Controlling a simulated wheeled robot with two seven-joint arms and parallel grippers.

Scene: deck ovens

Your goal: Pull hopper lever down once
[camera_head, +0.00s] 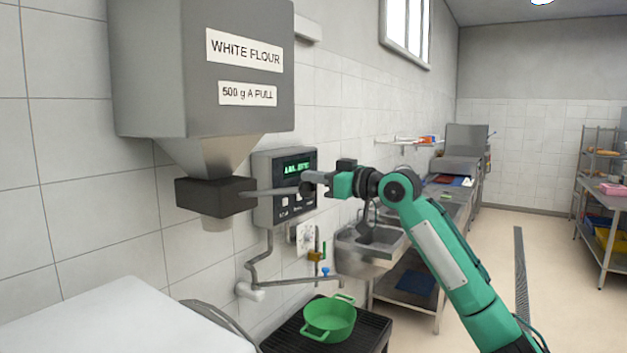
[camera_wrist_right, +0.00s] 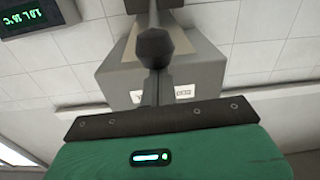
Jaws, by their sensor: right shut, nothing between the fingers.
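The grey flour hopper (camera_head: 190,70) hangs on the tiled wall at upper left, labelled WHITE FLOUR and 500 g A PULL. Its lever (camera_head: 268,192) sticks out to the right from the black box (camera_head: 210,196) under the cone and looks about level. My right gripper (camera_head: 312,180) is shut with nothing between its fingers, at the lever's knob end. In the right wrist view, the dark lever knob (camera_wrist_right: 155,45) appears just beyond the closed fingertips (camera_wrist_right: 157,85); whether they touch cannot be told. My left gripper is not in view.
A control box with a green display (camera_head: 297,168) is on the wall behind the lever. Below, a green pot (camera_head: 330,317) stands on a black slatted stand (camera_head: 365,330). A steel sink (camera_head: 372,250) and pipes are behind. The floor to the right is open.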

